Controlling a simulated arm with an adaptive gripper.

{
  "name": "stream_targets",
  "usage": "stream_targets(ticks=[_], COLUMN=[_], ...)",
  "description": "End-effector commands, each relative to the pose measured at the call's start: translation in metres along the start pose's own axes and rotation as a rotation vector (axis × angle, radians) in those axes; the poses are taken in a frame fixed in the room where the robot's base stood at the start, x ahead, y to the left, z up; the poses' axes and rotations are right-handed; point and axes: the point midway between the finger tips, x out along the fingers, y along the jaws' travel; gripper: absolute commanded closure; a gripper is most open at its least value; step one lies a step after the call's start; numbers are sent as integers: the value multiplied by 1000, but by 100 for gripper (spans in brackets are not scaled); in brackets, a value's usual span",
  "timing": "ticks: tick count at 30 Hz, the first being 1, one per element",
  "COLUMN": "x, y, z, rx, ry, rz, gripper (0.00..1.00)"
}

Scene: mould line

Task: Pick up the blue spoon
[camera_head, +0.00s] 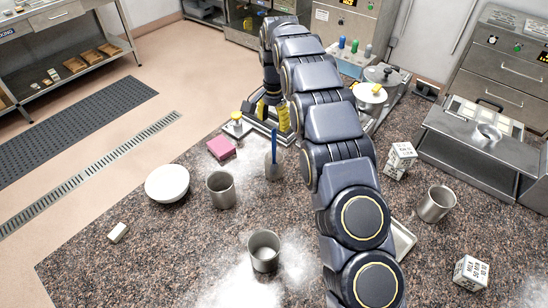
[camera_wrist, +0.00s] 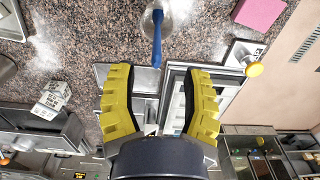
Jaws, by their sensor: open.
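The blue spoon (camera_head: 274,148) shows in the head view, its blue handle up in the picture and a greyish end below, near the middle of the speckled counter. In the wrist view its blue handle (camera_wrist: 157,40) points down toward the space between my fingers, with the pale end at the top edge. My gripper (camera_wrist: 160,76) has two yellow fingers spread wide with nothing held between them. In the head view my gripper (camera_head: 272,118) is partly hidden by my arm, just beyond the handle's end. The handle appears apart from both fingers.
A metal cup (camera_head: 221,190) and a white bowl (camera_head: 167,183) stand left of the spoon. A pink block (camera_head: 221,147) lies left of it. Another metal cup (camera_head: 264,251) stands nearer. White boxes (camera_head: 471,272) are at right. The left front counter is mostly clear.

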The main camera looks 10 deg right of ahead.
Motion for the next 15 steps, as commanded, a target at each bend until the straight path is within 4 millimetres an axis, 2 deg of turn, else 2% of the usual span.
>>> stream_targets(ticks=[9, 15], x=[44, 47], y=[4, 4], z=[2, 2], rx=[0, -1], ry=[-1, 0], rz=[1, 0], gripper=[52, 52])
